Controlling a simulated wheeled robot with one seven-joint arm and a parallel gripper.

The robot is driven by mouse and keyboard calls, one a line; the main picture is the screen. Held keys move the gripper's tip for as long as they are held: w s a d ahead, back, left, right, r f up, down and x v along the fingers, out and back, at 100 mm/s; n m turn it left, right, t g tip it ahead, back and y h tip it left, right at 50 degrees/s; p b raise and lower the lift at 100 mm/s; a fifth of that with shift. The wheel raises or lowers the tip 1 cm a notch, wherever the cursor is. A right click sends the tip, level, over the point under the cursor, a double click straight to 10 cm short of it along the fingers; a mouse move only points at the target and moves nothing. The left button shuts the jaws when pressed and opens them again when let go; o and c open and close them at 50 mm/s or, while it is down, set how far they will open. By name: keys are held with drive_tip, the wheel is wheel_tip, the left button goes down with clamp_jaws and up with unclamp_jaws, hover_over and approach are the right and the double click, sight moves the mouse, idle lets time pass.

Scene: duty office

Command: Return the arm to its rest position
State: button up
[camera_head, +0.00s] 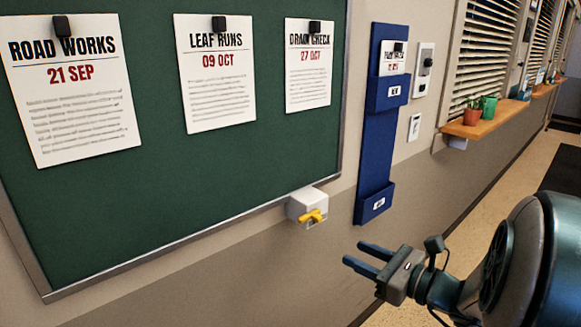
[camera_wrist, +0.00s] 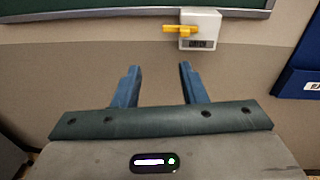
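My gripper (camera_head: 367,258) is at the lower right of the head view, in front of the wall below the green board. Its two blue fingers are apart with nothing between them. In the wrist view the open fingers (camera_wrist: 158,72) point toward the wall, below a white box (camera_wrist: 199,29) with a yellow lever (camera_wrist: 182,30). The fingers do not appear to touch the box. My arm reaches in from the right edge of the head view.
The green board (camera_head: 160,170) carries three clipped notices. A blue wall holder (camera_head: 370,145) with two pockets hangs to its right. A wooden shelf (camera_head: 500,120) with plant pots juts from the wall beyond.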

drive_tip(key=s+a+n+g+h+p, duration=0.2)
drive_tip(key=s+a+n+g+p, duration=0.3)
drive_tip(key=s+a+n+g, duration=0.7)
drive_tip(key=s+d+r+n+t+h+p, duration=0.1)
drive_tip(key=d+r+n+h+p, duration=0.1)
drive_tip(key=d+n+h, duration=0.2)
drive_tip(key=s+d+r+n+t+h+p, duration=0.1)
drive_tip(key=d+r+n+h+p, duration=0.1)
drive_tip(key=n, duration=0.8)
drive_tip(key=d+h+p, duration=0.1)
drive_tip(key=d+h, duration=0.1)
drive_tip(key=h, duration=0.1)
drive_tip(key=shift+d+r+n+h, duration=0.15)
drive_tip(key=shift+r+n+h, duration=0.15)
drive_tip(key=shift+n, duration=0.1)
drive_tip(key=shift+s, duration=0.1)
drive_tip(key=shift+c, duration=0.2)
idle(0.5)
